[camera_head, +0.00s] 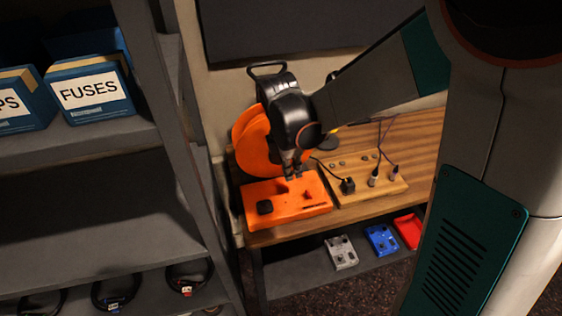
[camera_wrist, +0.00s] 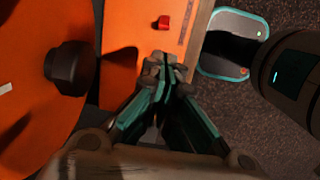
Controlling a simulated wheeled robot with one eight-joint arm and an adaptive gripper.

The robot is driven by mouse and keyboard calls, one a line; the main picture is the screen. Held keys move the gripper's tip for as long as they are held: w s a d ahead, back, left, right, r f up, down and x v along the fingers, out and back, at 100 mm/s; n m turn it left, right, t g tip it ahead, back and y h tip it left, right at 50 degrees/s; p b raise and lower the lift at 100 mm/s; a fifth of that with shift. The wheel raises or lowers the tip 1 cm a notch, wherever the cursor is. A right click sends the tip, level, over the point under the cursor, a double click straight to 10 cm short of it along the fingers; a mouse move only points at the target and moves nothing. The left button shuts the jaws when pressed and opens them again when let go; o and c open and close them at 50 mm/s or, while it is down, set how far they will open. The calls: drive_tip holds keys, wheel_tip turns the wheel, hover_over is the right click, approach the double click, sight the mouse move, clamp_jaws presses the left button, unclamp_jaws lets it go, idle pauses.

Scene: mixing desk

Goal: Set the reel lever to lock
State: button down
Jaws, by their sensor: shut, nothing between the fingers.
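The orange reel (camera_head: 248,138) stands at the left end of the wooden desk, with an orange base box (camera_head: 287,216) in front of it. A small red lever-like piece (camera_head: 308,195) sits on the box top, near a dark label; it also shows in the wrist view (camera_wrist: 163,22). A black square knob (camera_head: 265,207) is on the box's left side. My gripper (camera_head: 292,174) is shut and empty, above the box's back part, behind the red piece. In the wrist view its fingertips (camera_wrist: 164,66) meet over the orange surface. I cannot tell whether they touch it. The lever's setting is unreadable.
A wooden panel (camera_head: 395,184) with plugs and cables stands right of the orange box. Grey (camera_head: 341,252), blue (camera_head: 381,240) and red (camera_head: 408,231) boxes lie on the shelf below. A grey rack with a FUSES box (camera_head: 90,88) stands close on the left.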

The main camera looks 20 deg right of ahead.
sight(297, 200)
drive_tip(key=shift+w+f, duration=0.1)
idle(0.3)
drive_tip(key=f+b, duration=0.1)
drive_tip(key=f, duration=0.2)
drive_tip(key=d+f+b, duration=0.1)
drive_tip(key=f, duration=0.2)
drive_tip(key=f+b, duration=0.1)
drive_tip(key=f, duration=0.3)
drive_tip(key=shift+d, duration=0.25)
